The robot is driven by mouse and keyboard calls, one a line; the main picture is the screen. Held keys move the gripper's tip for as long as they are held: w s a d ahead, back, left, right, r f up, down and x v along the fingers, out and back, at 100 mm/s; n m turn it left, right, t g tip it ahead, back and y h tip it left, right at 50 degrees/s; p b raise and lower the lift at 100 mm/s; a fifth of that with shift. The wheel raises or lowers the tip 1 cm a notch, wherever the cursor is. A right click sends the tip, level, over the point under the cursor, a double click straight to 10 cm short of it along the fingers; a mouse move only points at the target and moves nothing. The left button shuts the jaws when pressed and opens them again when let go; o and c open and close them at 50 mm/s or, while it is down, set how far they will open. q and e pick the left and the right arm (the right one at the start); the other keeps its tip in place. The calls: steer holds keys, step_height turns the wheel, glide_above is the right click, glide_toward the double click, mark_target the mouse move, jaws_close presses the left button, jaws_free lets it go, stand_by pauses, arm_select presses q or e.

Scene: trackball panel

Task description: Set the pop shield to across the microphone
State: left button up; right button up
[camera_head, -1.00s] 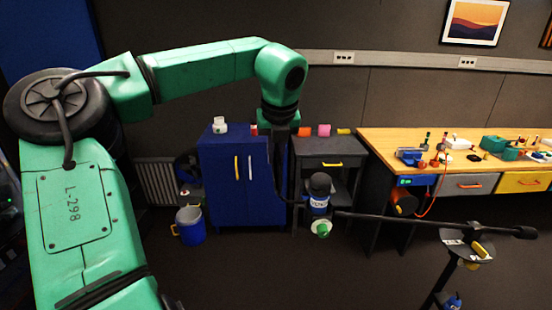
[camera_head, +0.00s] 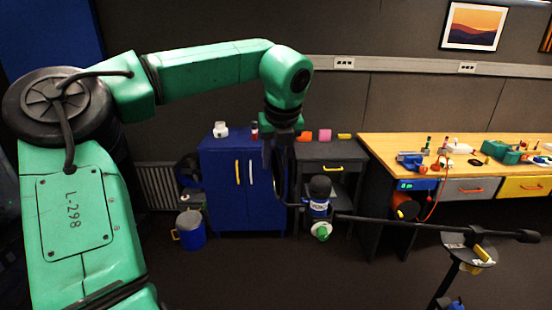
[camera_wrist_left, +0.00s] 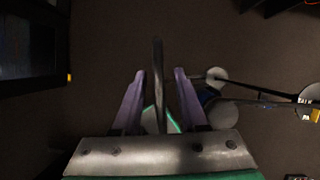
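The pop shield (camera_head: 281,172) is a dark thin ring, seen at a steep angle just left of the microphone. In the left wrist view the shield (camera_wrist_left: 158,75) shows nearly edge-on. The microphone (camera_head: 319,190) is dark with a blue-and-white label and stands on the boom's end; it also shows in the left wrist view (camera_wrist_left: 222,110), right of the fingers. My left gripper (camera_wrist_left: 159,78) points down from above, fingers apart on either side of the shield with gaps visible. In the head view my left gripper (camera_head: 279,142) is partly hidden by its wrist. My right gripper is not in view.
A black boom (camera_head: 420,224) runs right from the microphone to a stand with a small round plate (camera_head: 468,247). A blue cabinet (camera_head: 228,185), a dark side table (camera_head: 331,152) and a wooden workbench (camera_head: 385,142) stand behind. A blue bucket (camera_head: 191,230) is on the floor.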

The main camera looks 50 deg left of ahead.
arm_select(q)
steer(key=shift+r, duration=0.1)
steer(key=v, duration=1.4)
steer(key=shift+r, duration=0.15)
